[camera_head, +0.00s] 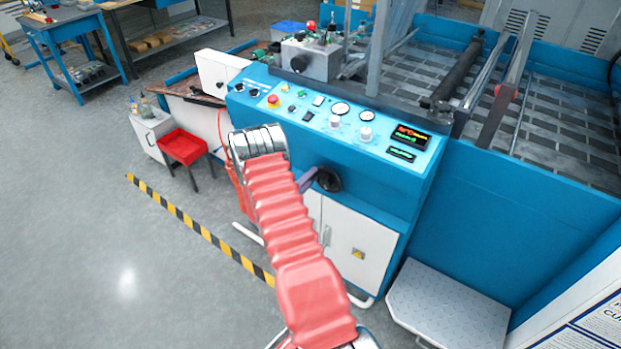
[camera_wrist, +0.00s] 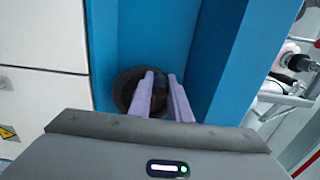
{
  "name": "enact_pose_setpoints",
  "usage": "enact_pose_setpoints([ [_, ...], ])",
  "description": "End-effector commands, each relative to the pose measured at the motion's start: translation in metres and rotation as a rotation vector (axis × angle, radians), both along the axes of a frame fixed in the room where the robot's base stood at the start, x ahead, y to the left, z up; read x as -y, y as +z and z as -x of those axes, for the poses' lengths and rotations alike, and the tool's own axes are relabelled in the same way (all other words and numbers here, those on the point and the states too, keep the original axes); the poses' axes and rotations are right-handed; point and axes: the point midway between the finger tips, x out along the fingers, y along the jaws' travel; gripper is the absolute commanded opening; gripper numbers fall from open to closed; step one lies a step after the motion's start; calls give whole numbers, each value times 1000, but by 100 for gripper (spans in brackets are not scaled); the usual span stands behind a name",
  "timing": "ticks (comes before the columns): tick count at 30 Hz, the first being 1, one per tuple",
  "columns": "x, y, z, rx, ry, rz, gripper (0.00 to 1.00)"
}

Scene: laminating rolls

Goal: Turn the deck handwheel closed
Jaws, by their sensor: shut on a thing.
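The deck handwheel (camera_head: 331,184) is a small dark wheel on the blue front of the machine, below the sloped control panel. In the wrist view it is a dark round shape (camera_wrist: 123,88) in a blue recess, partly hidden behind the fingers. My gripper (camera_head: 315,172) reaches it from the left, with its pale purple fingers at the wheel. In the wrist view the two fingers (camera_wrist: 162,75) lie over the wheel's right part, closed on a dark piece of it between them. How the wheel is turned cannot be told.
The control panel (camera_head: 300,108) with gauges, knobs and a red button overhangs just above. White cabinet doors (camera_head: 355,245) are below, and a metal step (camera_head: 450,305) stands at the lower right. A red tray (camera_head: 185,147) stands left, with open floor in front.

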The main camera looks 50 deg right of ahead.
Motion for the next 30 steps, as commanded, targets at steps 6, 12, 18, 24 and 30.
enact_pose_setpoints([
  [6,0,-3,3,-6,-4,-3,24],
  [12,0,-2,2,-4,-3,-3,25],
  [18,-6,-1,1,-4,0,-3,25],
  [24,-29,-1,2,-5,2,-2,25],
  [30,-63,-2,5,-6,2,-2,25],
])
